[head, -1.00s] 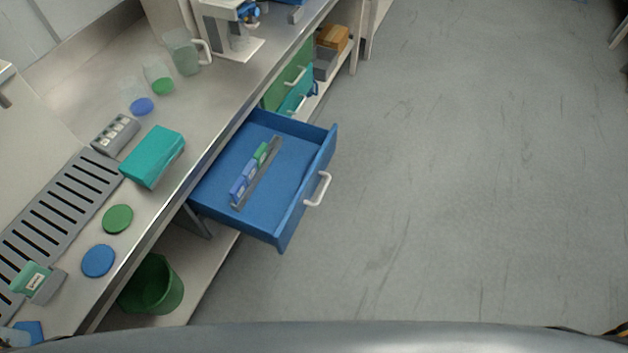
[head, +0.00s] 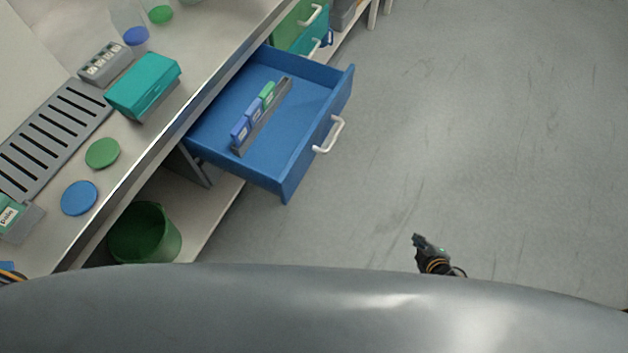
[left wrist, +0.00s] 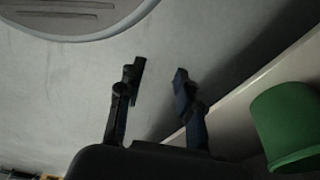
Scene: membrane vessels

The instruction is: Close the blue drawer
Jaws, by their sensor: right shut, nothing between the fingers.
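The blue drawer (head: 265,105) stands pulled out from the bench front in the head view, with its white handle (head: 333,136) on the front panel. A rack with blue and green blocks (head: 262,115) lies in it. My right gripper (head: 418,239) is shut and empty, below and to the right of the drawer, apart from it, over the floor. My left gripper (left wrist: 159,74) shows in the left wrist view with its fingers apart and nothing between them; its fingers do not show clearly in the head view.
A green bin (head: 145,235) stands on the low shelf under the bench; it also shows in the left wrist view (left wrist: 290,125). Green drawers (head: 300,25) lie beyond the blue one. A teal box (head: 143,84) and lids lie on the bench. The floor (head: 480,130) at right is clear.

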